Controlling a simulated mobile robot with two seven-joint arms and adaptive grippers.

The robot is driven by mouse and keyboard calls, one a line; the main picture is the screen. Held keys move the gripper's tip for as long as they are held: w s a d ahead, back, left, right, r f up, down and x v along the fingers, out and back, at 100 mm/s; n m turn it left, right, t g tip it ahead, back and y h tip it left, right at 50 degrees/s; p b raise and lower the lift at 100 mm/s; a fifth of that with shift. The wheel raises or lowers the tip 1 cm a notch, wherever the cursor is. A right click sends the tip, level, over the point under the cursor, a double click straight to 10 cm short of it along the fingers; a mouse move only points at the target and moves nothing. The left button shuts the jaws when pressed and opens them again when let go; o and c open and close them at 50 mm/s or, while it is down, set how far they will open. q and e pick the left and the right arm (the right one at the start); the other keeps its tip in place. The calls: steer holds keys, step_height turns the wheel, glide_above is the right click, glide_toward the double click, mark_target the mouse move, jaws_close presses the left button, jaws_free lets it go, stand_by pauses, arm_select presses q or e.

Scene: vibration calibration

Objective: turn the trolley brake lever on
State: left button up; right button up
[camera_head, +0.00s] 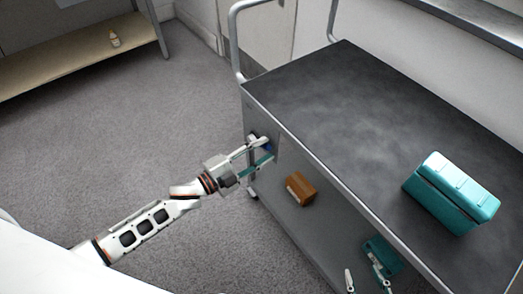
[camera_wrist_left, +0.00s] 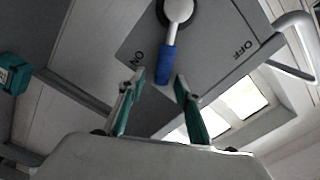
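The trolley (camera_head: 335,110) has a dark grey top, and its brake lever sits on a grey plate (camera_wrist_left: 215,50) marked ON at left and OFF at right in the left wrist view. The lever has a round pivot, a pale shaft and a blue handle (camera_wrist_left: 166,66), which points down, slightly toward the ON side. My left gripper (camera_head: 270,150) is at the trolley's end panel. Its fingers (camera_wrist_left: 159,82) are open, one on each side of the blue handle's end, with visible gaps. My right gripper (camera_head: 364,274) shows only its spread fingertips at the bottom of the head view.
A teal case (camera_head: 455,192) stands on the trolley top. A brown box (camera_head: 300,189) and another teal case (camera_head: 383,254) are lower down on the trolley. A metal handle rail rises at its far left corner. The floor (camera_head: 130,130) left of the trolley is clear.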

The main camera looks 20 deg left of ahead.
arm_select(q)
steer(key=shift+s+a, duration=0.15)
steer(key=v, duration=1.1)
steer(key=shift+s+a, duration=0.2)
steer(key=shift+s, duration=0.05)
